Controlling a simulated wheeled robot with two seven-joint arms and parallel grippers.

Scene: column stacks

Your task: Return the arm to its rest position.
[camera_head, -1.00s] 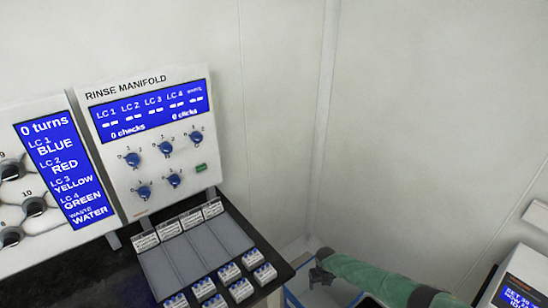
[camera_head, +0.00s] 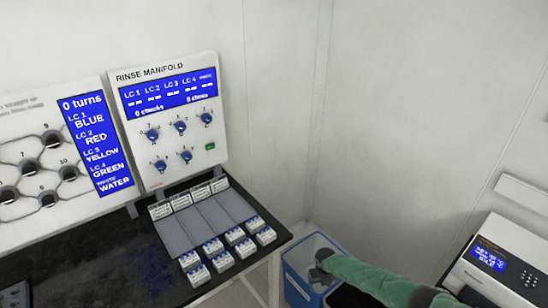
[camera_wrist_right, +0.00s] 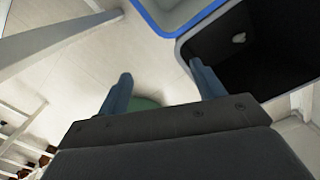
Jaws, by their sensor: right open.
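My right arm, in a green sleeve, reaches in from the lower right of the head view. Its dark gripper (camera_head: 318,274) is over or beside a blue-sided bin (camera_head: 296,284) on the floor; the exact gap cannot be told. In the right wrist view the two blue-grey fingers of the right gripper (camera_wrist_right: 162,86) stand apart with nothing gripped between them. A greenish rounded shape (camera_wrist_right: 146,103) shows beyond the fingers, partly hidden by the gripper body. My left gripper is not in view.
A black bench (camera_head: 110,262) carries a rinse manifold panel (camera_head: 170,130), a routing panel (camera_head: 50,160) and a grey rack (camera_head: 205,225) with several small labelled boxes. A white instrument (camera_head: 500,265) stands at right. A dark bin (camera_wrist_right: 240,45) shows in the wrist view.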

